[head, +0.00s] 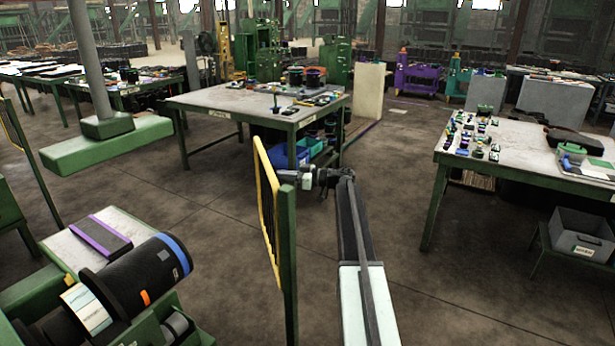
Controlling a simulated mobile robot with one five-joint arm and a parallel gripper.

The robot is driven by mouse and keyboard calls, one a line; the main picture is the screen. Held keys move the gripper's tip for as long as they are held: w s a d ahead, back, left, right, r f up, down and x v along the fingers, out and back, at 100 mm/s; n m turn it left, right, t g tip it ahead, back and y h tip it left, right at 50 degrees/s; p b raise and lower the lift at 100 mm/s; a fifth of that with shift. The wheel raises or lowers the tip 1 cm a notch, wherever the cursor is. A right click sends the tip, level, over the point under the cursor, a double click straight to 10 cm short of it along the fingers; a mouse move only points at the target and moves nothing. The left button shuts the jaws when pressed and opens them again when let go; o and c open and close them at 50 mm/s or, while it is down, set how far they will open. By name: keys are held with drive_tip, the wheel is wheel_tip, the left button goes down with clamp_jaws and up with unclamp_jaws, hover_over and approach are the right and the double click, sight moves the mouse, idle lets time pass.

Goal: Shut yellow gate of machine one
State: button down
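A yellow-framed gate (267,212) with dark bars stands upright, seen nearly edge-on, beside a green post (288,265) in the middle of the head view. A green machine (180,312) with a black roller (140,275) is at the lower left, left of the gate. I cannot read a number on it. My arm reaches up from the bottom, right of the post. My gripper (291,176) points left at the height of the post's top, close to the gate's upper edge. It is small and dark; I cannot tell whether it touches the gate or how its fingers stand.
A second yellow gate (12,128) with a green post is at the left edge. A grey-topped table (215,100) stands behind my gripper. Another table (520,150) with small parts stands at right. The floor (410,280) right of my arm is clear.

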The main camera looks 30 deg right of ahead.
drive_tip(key=w+a+n+g+y, duration=0.1)
drive_tip(key=a+g, duration=0.1)
drive_tip(key=a, duration=0.6)
drive_tip(key=w+a+n+g+y, duration=0.1)
drive_tip(key=w+a+n, duration=0.1)
drive_tip(key=a, duration=0.6)
drive_tip(key=shift+w+a+g+y, duration=0.25)
drive_tip(key=shift+a+g+y, duration=0.05)
drive_tip(key=shift+a+g, duration=0.1)
drive_tip(key=shift+d, duration=0.15)
